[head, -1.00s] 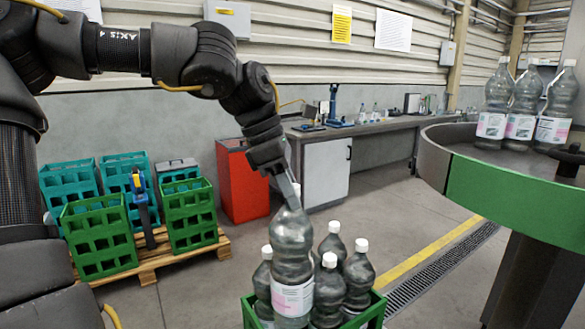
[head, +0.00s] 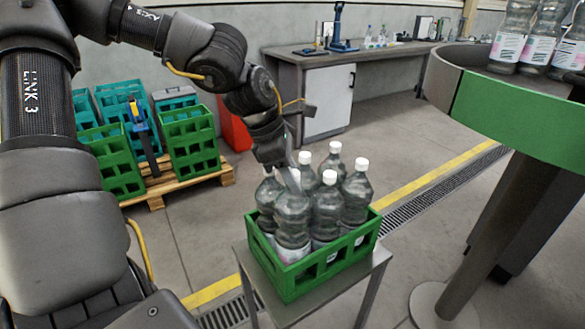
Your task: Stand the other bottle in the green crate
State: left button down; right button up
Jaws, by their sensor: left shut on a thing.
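The green crate (head: 310,278) stands on a small grey table in the middle of the head view. Several clear bottles with white caps stand upright in it. My left gripper (head: 290,178) is shut on the neck of the front-left bottle (head: 292,222), whose lower part is at the crate's front-left. The crate wall hides its base, so I cannot tell whether it touches the crate floor. Three more labelled bottles (head: 510,45) stand on the round green-sided table at the upper right. My right gripper is not in view.
The small table (head: 372,270) has little free room around the crate. The round table's green rim (head: 510,118) is at the right. A pallet (head: 200,182) with green and teal crates is at the left. A workbench (head: 325,95) stands behind.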

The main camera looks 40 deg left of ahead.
aim_at(293, 227)
pick_arm(q)
jog(key=shift+f, duration=2)
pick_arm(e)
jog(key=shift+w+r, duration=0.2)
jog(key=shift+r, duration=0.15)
pick_arm(q)
jog(key=c, duration=1.6)
grip_release()
jog(key=shift+f, duration=0.1)
jog(key=o, duration=0.5)
jog(key=shift+s, duration=0.1)
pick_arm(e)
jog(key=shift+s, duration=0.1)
